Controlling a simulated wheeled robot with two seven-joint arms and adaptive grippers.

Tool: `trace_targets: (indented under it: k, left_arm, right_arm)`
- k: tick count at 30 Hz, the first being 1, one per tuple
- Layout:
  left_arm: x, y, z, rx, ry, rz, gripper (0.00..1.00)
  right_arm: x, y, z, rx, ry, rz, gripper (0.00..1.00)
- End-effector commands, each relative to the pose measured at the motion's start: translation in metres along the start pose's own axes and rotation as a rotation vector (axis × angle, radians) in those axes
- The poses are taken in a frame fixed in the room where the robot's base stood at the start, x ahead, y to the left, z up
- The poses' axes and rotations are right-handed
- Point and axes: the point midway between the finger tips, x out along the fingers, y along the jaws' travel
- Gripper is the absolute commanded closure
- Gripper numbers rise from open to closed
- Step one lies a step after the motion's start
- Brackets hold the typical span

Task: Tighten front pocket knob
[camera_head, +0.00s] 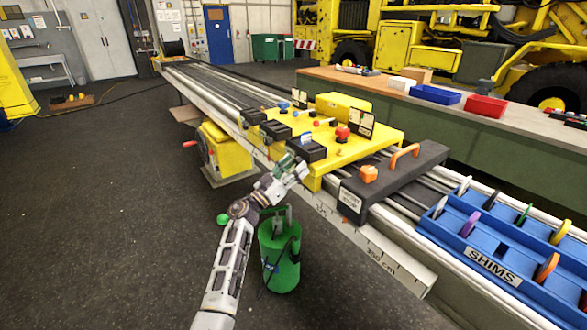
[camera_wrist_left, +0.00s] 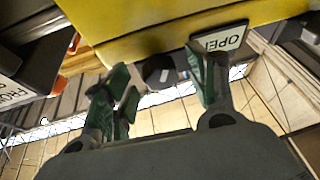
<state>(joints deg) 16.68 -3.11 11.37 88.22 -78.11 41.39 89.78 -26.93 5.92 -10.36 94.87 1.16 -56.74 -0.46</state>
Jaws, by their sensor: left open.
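My left gripper (camera_head: 290,165) is at the near edge of the yellow fixture (camera_head: 358,148) on the long rail. It is open and empty, its green fingertips spread. In the left wrist view my left gripper (camera_wrist_left: 165,85) has its fingers on either side of a dark knob (camera_wrist_left: 160,74) under the yellow body (camera_wrist_left: 150,28). The knob looks to be beyond the fingertips; I cannot tell whether they touch it. In the head view the knob is not distinguishable behind the gripper. My right gripper is not in view.
A dark front stop block (camera_head: 400,180) with an orange handle stands right of the fixture. A blue shims tray (camera_head: 500,250) is further right. A green bucket (camera_head: 280,255) stands below my left gripper. Black blocks (camera_head: 305,150) line the fixture's left side.

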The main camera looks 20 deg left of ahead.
Motion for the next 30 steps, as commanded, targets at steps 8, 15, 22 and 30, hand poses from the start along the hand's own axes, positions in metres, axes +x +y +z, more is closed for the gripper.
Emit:
trace_targets:
  k: [8,15,22,30]
  left_arm:
    - [-0.0002,0.0001,0.0001,0.000,0.000,0.000,0.63]
    - [-0.0003,0.0000,0.0002,0.000,0.000,0.000,0.88]
    - [-0.0004,-0.0002,0.0002,0.010,0.000,0.004,0.88]
    - [-0.0007,-0.0012,0.0008,0.066,0.004,0.028,0.88]
  right_arm:
    - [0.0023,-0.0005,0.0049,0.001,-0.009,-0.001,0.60]
    - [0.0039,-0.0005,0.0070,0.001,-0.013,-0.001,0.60]
    - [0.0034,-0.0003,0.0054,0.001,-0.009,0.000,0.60]
    - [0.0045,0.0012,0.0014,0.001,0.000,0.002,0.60]
